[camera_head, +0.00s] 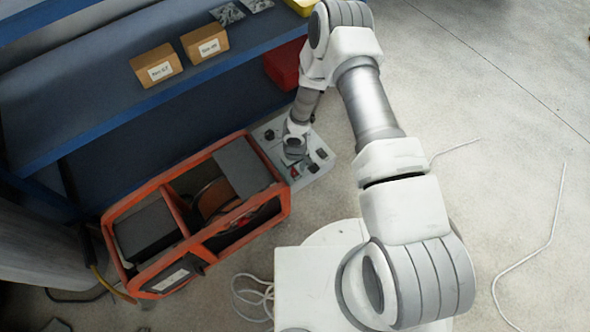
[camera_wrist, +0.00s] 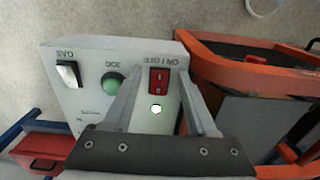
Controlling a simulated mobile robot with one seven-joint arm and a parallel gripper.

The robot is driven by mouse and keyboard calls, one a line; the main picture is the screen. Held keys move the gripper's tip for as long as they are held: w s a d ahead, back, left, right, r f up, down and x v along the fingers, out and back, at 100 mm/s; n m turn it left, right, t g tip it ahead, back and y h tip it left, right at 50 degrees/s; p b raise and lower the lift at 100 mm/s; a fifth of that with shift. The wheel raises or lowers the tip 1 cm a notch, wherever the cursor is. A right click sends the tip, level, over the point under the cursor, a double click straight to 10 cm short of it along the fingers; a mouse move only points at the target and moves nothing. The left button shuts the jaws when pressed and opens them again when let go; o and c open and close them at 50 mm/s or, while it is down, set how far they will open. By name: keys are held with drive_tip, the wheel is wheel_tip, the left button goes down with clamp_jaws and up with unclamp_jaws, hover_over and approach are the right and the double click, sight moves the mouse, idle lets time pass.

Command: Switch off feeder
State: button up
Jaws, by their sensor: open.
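The orange-framed feeder (camera_head: 157,186) stands on the floor at the lower left in the head view, and its orange frame also shows at the right of the wrist view (camera_wrist: 240,47). A light grey control panel (camera_wrist: 110,52) adjoins it. The red ON / OFF rocker switch (camera_wrist: 158,81) is on the panel, beside a green JOG button (camera_wrist: 112,82) and a GAS switch (camera_wrist: 67,73). My gripper (camera_wrist: 160,98) is open and empty, its two fingers pointing at the panel on either side of the red switch. Contact with the panel cannot be told.
A blue shelf (camera_head: 100,85) with two small cardboard boxes (camera_head: 157,66) is behind the feeder. Loose cables (camera_head: 255,293) lie on the floor. Open floor (camera_head: 500,130) is at the right.

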clamp_jaws()
